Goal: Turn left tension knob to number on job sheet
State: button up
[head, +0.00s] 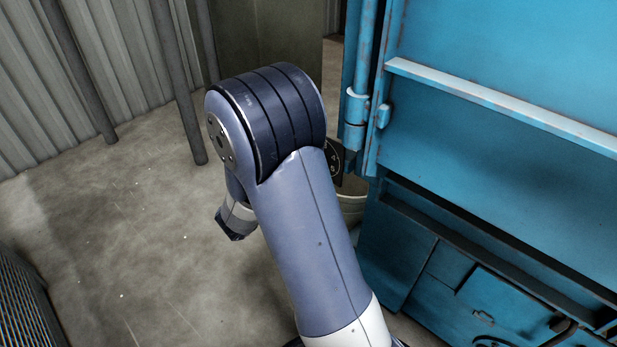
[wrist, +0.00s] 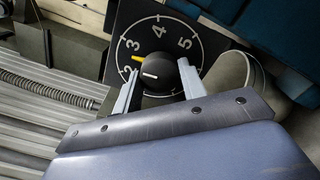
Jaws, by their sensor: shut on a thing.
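In the wrist view, a black round knob (wrist: 160,78) with a short white line sits on a dark dial plate (wrist: 205,48) with white numbers; 3, 4 and 5 are readable. A yellow mark shows at the knob's upper left, apparently between 2 and 3. My gripper (wrist: 158,72) is shut on the knob, one pale finger on each side. In the head view, part of the dark dial plate (head: 337,165) shows behind my arm, which hides the knob and gripper. I see no job sheet.
A blue machine cabinet (head: 500,90) with a hinged door and ledge fills the right of the head view. A pale rounded object (head: 352,208) stands below the dial. Concrete floor (head: 120,240) at left is open. A ribbed hose (wrist: 50,88) lies left of the dial.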

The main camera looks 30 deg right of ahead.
jog(key=m+b, duration=0.3)
jog(key=b, duration=0.1)
jog(key=shift+f+m, duration=0.1)
jog(key=shift+m, duration=0.2)
dwell(0.4)
jog(key=o, duration=1)
jog(key=shift+c, duration=0.2)
jog(key=shift+a, duration=0.1)
jog(key=p+v, duration=0.1)
jog(key=v, duration=0.9)
jog(key=shift+s+a+p, duration=0.2)
jog(key=shift+a+p, duration=0.15)
jog(key=shift+p, duration=0.05)
jog(key=shift+d, duration=0.1)
